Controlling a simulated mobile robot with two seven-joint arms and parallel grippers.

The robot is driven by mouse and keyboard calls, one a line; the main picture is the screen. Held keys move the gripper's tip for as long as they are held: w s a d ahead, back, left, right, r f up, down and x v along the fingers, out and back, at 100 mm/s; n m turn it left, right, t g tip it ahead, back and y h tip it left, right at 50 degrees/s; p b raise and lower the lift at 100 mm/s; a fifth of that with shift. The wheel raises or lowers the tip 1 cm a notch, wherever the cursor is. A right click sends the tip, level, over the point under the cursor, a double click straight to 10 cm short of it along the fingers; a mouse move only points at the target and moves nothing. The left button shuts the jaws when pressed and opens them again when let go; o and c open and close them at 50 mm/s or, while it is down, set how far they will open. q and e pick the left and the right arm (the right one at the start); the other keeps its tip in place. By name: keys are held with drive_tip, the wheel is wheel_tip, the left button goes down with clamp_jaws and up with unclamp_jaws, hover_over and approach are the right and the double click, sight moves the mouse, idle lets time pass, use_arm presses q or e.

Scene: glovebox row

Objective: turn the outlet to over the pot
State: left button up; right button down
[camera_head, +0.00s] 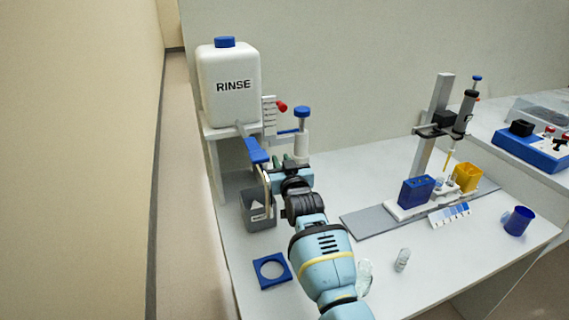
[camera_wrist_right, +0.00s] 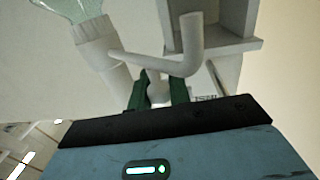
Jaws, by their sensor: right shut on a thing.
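The pale bent outlet pipe (camera_head: 267,190) hangs below the blue lever (camera_head: 256,150) of the white RINSE bottle (camera_head: 229,88), beside and partly over a grey bin (camera_head: 260,218). In the wrist view the bent pipe (camera_wrist_right: 188,50) crosses in front of my fingers. My right gripper (camera_head: 287,161) is at the pipe and a white dispenser with a blue cap (camera_head: 302,118). Its green fingers (camera_wrist_right: 162,92) are shut on a small pale part, partly hidden by the pipe. I cannot tell which vessel is the pot. My left gripper is not in view.
A blue square ring (camera_head: 272,271) lies in front of the bin. A small clear vial (camera_head: 402,260) stands right of my arm. A stand (camera_head: 436,120), a yellow box (camera_head: 467,177) and a blue cup (camera_head: 518,221) are further right.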

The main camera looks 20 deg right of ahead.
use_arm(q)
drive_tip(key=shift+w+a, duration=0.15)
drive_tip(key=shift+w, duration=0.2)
use_arm(e)
drive_tip(key=shift+w+a+m+h, duration=0.15)
drive_tip(key=shift+m+h, duration=0.15)
drive_tip(key=shift+h, duration=0.1)
drive_tip(key=c, duration=1.3)
unclamp_jaws()
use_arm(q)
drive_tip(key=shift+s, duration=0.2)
use_arm(e)
drive_tip(key=shift+y, duration=0.3)
